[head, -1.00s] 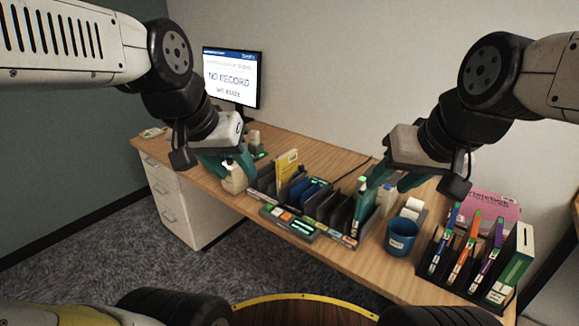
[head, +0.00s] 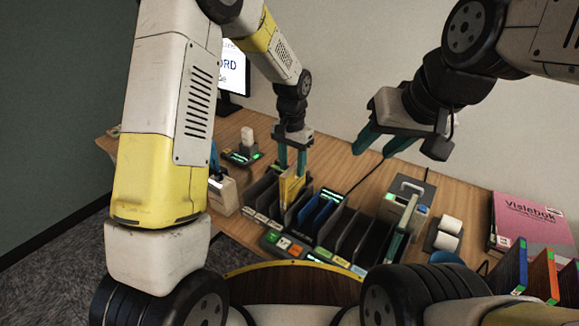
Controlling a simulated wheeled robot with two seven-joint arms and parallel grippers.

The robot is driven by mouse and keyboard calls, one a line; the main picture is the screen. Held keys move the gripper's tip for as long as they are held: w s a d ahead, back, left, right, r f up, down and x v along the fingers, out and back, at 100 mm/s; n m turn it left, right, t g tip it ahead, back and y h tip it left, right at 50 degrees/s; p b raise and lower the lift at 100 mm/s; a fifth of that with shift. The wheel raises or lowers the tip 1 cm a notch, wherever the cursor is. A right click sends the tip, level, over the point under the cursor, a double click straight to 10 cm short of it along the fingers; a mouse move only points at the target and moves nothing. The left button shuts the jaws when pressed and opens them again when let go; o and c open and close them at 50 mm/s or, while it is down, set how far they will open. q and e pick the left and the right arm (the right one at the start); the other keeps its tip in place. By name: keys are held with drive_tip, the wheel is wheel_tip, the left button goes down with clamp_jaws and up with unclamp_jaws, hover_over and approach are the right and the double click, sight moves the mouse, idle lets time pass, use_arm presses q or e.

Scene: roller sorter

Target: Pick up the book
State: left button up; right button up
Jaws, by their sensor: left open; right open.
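A yellow book (head: 291,190) stands upright in a slot of the dark sorter (head: 342,218), left of its middle. My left gripper (head: 292,168) is open, pointing down at the top of the yellow book, with one teal finger towards each side of it. I cannot tell whether the fingers touch the book. A blue book (head: 318,212) stands in the sorter to its right, and a green-and-white book (head: 402,225) stands near the sorter's right end. My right gripper (head: 374,152) is open and empty above the back of the desk, near the wall.
A grey device (head: 410,190) and white rolls (head: 448,234) stand right of the sorter. A pink book (head: 530,222) lies farther right, behind several coloured binders (head: 540,272). The monitor (head: 234,72) is partly hidden by my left arm.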

sight(293, 186)
use_arm(q)
drive_tip(key=shift+w+d+f, duration=0.1)
drive_tip(key=shift+w+f, duration=0.1)
drive_tip(key=shift+f, duration=0.6)
drive_tip(key=f, duration=0.6)
drive_tip(key=shift+s+f, duration=0.4)
clamp_jaws()
